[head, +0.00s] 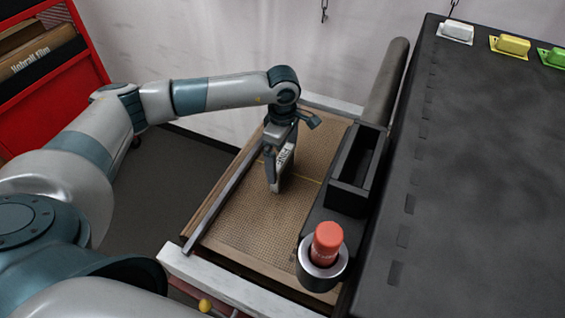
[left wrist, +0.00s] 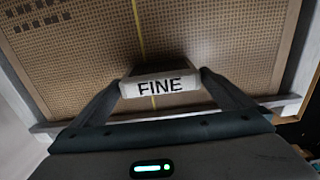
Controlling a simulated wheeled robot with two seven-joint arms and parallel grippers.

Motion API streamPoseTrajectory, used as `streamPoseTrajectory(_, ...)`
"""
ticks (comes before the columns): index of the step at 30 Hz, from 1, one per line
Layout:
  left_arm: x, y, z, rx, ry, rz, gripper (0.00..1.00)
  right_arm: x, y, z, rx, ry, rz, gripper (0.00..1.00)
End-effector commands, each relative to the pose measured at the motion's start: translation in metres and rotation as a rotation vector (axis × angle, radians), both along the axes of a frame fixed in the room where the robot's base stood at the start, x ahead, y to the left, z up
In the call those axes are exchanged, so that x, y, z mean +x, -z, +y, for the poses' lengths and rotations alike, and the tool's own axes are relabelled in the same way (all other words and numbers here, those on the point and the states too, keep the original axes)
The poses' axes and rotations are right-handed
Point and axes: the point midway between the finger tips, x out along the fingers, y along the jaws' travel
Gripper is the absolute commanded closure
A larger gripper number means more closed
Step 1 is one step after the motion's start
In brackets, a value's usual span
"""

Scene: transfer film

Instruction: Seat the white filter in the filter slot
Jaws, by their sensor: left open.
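A whitish block marked FINE (head: 284,165), which looks like the white filter, stands upright over the brown mesh-patterned board (head: 228,212). It also shows in the left wrist view (left wrist: 160,86), its lettered edge facing the camera. My left gripper (head: 273,180) points down with its open fingers on either side of the block; in the wrist view they lie very close to its ends. I cannot tell whether they touch it. A black open-topped box (head: 349,198) right of the board may be the filter slot; its inside is dark. My right gripper is not in view.
A red cylinder (head: 327,240) stands in a round dark holder (head: 320,276) in front of the box. A dark table (head: 480,170) fills the right, with white (head: 457,31), yellow (head: 512,45) and green (head: 553,56) pieces at its back. A red shelf (head: 50,85) stands left.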

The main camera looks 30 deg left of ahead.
Motion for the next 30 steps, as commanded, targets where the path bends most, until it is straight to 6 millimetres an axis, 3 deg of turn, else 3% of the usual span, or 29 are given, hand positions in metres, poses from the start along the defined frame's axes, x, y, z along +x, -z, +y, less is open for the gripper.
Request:
streamPoseTrajectory(6,-0.0004,0.0120,-0.0001,0.000,0.000,0.000,0.00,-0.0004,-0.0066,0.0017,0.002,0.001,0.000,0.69)
streamPoseTrajectory(18,-0.0002,0.0118,-0.0002,-0.001,0.000,0.000,0.00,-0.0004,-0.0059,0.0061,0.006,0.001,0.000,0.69)
streamPoseTrajectory(19,-0.0002,0.0118,-0.0002,-0.001,0.000,0.000,0.02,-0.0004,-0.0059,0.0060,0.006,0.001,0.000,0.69)
streamPoseTrajectory(23,-0.0002,0.0117,-0.0002,-0.001,0.000,0.000,0.32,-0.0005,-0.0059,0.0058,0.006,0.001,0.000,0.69)
streamPoseTrajectory(30,0.0000,0.0114,-0.0002,-0.001,0.000,-0.001,0.36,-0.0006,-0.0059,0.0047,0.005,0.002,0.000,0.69)
